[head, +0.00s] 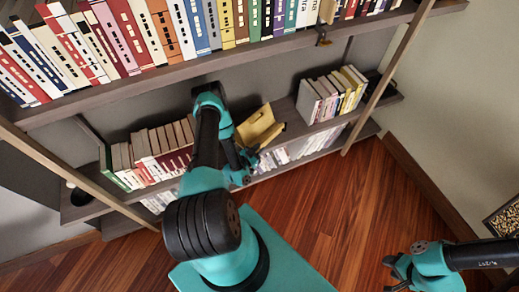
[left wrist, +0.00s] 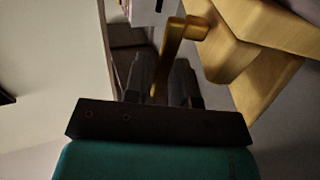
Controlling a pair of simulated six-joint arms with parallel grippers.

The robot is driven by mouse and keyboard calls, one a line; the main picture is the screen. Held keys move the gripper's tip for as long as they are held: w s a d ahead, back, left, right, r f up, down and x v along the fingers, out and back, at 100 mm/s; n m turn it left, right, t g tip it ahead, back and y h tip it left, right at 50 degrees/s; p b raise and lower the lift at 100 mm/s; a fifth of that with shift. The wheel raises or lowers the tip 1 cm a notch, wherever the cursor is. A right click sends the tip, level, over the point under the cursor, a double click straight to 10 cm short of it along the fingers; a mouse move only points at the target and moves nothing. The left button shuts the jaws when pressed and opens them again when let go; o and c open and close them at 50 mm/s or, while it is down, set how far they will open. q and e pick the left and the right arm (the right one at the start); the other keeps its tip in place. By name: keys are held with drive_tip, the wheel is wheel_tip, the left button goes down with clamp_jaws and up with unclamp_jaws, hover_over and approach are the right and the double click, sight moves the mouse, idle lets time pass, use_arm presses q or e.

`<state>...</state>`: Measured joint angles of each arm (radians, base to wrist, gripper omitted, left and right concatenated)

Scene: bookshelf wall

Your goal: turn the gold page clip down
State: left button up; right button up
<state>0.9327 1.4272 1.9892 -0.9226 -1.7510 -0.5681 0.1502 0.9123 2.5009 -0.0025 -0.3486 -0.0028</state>
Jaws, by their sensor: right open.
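A gold stand (head: 258,126) sits on the middle shelf; in the left wrist view its broad gold body (left wrist: 235,62) fills the upper right. A slim gold page clip (left wrist: 173,48) juts out from it on a short knob. My left gripper (head: 243,165) is at the front lower edge of the stand. In the left wrist view the clip runs down between the two dark fingers of my left gripper (left wrist: 162,85); whether they press on it I cannot tell. My right gripper (head: 394,276) is open and empty over the floor at the lower right.
Books (head: 160,150) stand left of the gold stand, and more books (head: 335,92) stand to its right on the same shelf. A full book row on the upper shelf (head: 215,62) is above. A slanted wooden post (head: 385,80) is at right. The wooden floor is clear.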

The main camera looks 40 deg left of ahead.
use_arm(q)
clamp_jaws()
drive_tip(key=shift+w+f+g, duration=0.1)
drive_tip(key=shift+w+g, duration=0.2)
drive_tip(key=shift+g, duration=0.4)
drive_tip(key=shift+w+g, duration=0.3)
drive_tip(key=shift+g, duration=0.4)
drive_tip(key=shift+o, duration=1.5)
unclamp_jaws()
drive_tip(key=v, duration=1.7)
drive_tip(key=shift+s, duration=0.2)
